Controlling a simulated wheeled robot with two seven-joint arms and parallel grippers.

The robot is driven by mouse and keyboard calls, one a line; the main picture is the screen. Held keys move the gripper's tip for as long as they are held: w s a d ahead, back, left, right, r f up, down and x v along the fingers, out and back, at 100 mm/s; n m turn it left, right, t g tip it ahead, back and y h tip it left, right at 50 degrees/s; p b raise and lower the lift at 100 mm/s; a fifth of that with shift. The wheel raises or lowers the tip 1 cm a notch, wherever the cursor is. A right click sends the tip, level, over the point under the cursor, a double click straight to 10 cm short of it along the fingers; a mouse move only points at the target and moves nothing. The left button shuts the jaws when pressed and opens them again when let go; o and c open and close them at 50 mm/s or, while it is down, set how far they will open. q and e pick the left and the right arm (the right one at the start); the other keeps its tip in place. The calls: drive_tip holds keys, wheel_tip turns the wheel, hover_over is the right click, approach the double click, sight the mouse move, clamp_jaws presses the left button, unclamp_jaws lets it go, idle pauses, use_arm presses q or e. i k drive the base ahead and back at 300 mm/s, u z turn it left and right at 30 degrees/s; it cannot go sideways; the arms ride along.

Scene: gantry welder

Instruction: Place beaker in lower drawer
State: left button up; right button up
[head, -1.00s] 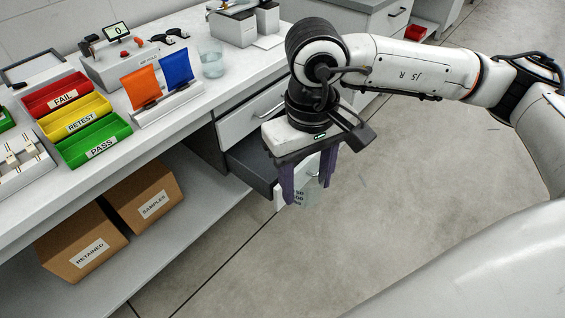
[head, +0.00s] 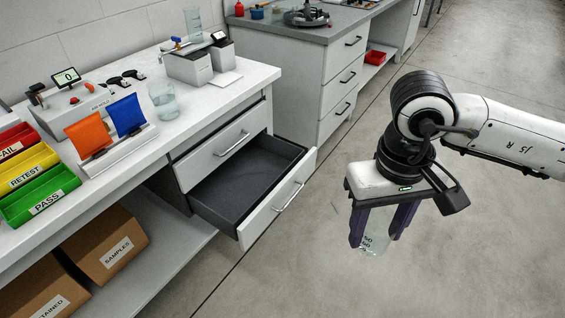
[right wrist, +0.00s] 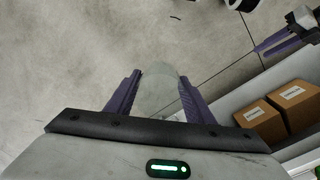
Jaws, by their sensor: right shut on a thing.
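A clear glass beaker (head: 374,238) with dark markings hangs between the purple fingers of my right gripper (head: 382,228), which is shut on it. It also shows, blurred, in the right wrist view (right wrist: 160,88). My right gripper is above the floor, to the right of the lower drawer (head: 276,214) and apart from it. The lower drawer is pulled open and its dark inside looks empty. The upper drawer (head: 222,146) is shut. My left gripper (right wrist: 275,46) shows only at the upper right of the right wrist view; its opening is unclear.
Another glass beaker (head: 162,99) stands on the white bench (head: 215,95), beside the orange and blue holders. A grey-topped cabinet (head: 335,90) stands behind the open drawer. Cardboard boxes (head: 105,245) sit on the low shelf. The floor right of the drawer is clear.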

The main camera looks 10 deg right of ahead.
sight(252, 187)
drive_tip(key=z, duration=0.4)
drive_tip(key=i, duration=0.75)
drive_tip(key=u, duration=0.6)
drive_tip(key=i, duration=0.65)
drive_tip(key=u, duration=0.7)
